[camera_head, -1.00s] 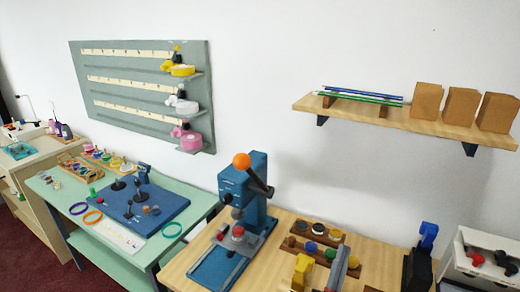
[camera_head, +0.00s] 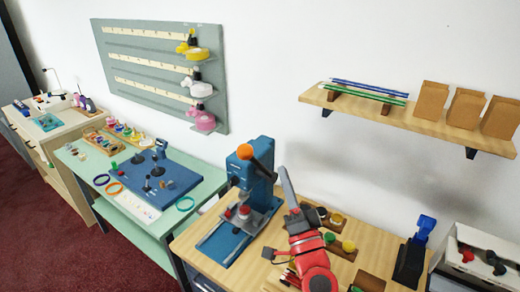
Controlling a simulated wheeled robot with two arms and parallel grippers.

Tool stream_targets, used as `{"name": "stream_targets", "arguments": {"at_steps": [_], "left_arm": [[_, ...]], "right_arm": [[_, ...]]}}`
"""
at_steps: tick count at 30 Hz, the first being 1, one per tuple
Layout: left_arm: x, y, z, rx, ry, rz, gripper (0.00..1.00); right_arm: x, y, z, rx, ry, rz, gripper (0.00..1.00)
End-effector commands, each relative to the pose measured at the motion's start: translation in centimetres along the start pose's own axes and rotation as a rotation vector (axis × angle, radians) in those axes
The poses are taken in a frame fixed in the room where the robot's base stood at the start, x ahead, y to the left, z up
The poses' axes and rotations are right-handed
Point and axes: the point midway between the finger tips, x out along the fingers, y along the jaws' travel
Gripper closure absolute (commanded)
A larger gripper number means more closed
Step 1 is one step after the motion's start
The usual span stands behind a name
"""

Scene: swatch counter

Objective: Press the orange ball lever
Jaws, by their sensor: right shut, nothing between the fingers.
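The orange ball (camera_head: 244,151) sits at the end of a dark lever on the upper part of a blue press (camera_head: 263,188). The press stands upright on the wooden table, with a red-topped part above its blue base. My right gripper (camera_head: 284,174) is shut and empty. It points up, just right of the press and apart from the orange ball, at the end of my red arm. My arm covers part of the tray behind it. My left gripper is out of view.
A tray of coloured pots (camera_head: 337,244) lies right of the press, partly behind my arm. A dark blue device (camera_head: 413,250) and a white bin (camera_head: 470,262) stand further right. A wall shelf (camera_head: 400,112) is above. A green table (camera_head: 150,222) stands left.

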Motion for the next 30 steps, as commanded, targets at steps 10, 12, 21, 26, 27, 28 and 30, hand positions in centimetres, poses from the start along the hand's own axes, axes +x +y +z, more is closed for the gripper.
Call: {"name": "stream_targets", "arguments": {"at_steps": [10,12,21,26,27,28,30], "left_arm": [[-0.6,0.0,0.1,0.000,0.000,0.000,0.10],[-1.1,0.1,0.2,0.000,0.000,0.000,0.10],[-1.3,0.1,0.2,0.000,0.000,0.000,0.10],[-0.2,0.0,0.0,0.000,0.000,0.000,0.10],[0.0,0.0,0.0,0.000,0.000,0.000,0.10],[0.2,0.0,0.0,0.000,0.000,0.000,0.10],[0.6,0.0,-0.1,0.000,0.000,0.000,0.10]], "right_arm": [[0.3,0.3,0.0,-0.002,0.004,0.002,1.00],[0.7,0.4,0.0,-0.003,0.006,0.002,1.00],[4.8,-0.2,-0.3,-0.002,0.003,0.002,1.00],[7.6,-0.2,-0.1,-0.002,-0.001,0.003,1.00],[8.3,-0.2,-0.2,-0.002,0.000,0.003,1.00],[8.8,-0.2,-0.2,-0.003,0.001,0.002,1.00],[9.9,-0.2,-0.1,-0.003,-0.003,0.001,1.00]]}}
